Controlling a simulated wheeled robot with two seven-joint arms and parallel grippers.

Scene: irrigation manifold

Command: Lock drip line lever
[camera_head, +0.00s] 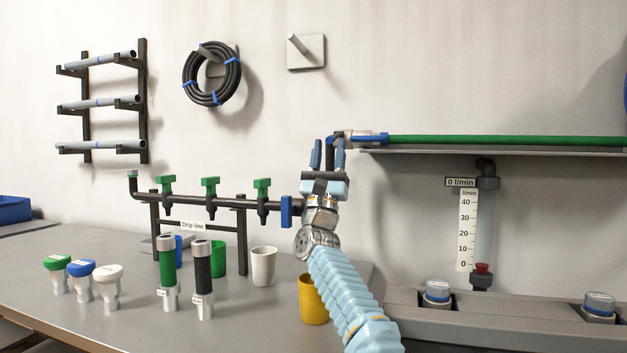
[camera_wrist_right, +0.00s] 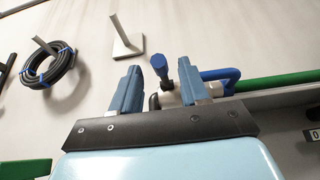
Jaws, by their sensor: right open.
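In the right wrist view a blue lever with a rounded end (camera_wrist_right: 160,66) stands up from a pale fitting (camera_wrist_right: 171,98), seen between the fingers of my right gripper (camera_wrist_right: 158,78). Whether the fingers touch it cannot be told. In the head view my right gripper (camera_head: 328,152) is raised and open, in front of the left end of the shelf. A blue coupling part (camera_head: 370,138) joins the green hose (camera_head: 500,141) there; my gripper partly hides this end. The manifold labelled "Drip line" (camera_head: 193,226) stands to the left. My left gripper is not in view.
The manifold has several green valve handles (camera_head: 210,187) and a blue handle (camera_head: 287,211) at its right end. Cups, including a yellow one (camera_head: 313,300), and fittings stand on the bench. A flow gauge (camera_head: 467,230) hangs below the shelf (camera_head: 480,152).

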